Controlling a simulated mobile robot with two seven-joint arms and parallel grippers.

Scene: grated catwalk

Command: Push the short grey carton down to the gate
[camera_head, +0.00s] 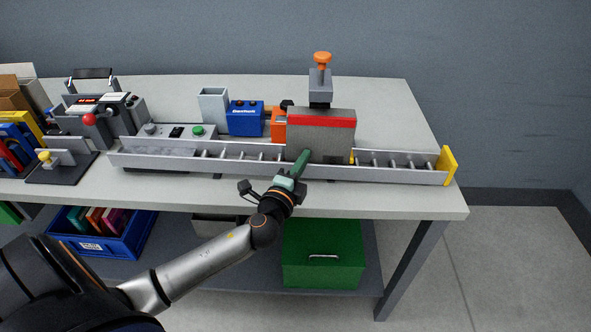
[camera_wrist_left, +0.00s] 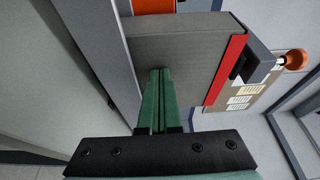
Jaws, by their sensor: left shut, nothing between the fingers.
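The short grey carton (camera_head: 327,142) has a red band along its top edge and stands on the roller conveyor (camera_head: 240,158) right of its middle. The gate (camera_head: 447,165) is the yellow plate at the conveyor's right end. My left gripper (camera_head: 305,156) is shut and empty, its green fingers at the front left part of the carton. In the left wrist view the carton (camera_wrist_left: 185,60) fills the upper middle, and the shut fingertips (camera_wrist_left: 160,72) are at its grey face. I cannot tell whether they touch. My right gripper is not in view.
A grey post with an orange knob (camera_head: 321,75) rises just behind the carton. A blue box (camera_head: 245,118) and an orange part (camera_head: 278,125) stand behind the conveyor. Bare rollers (camera_head: 395,162) lie between carton and gate. A green box (camera_head: 322,252) sits on the shelf below.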

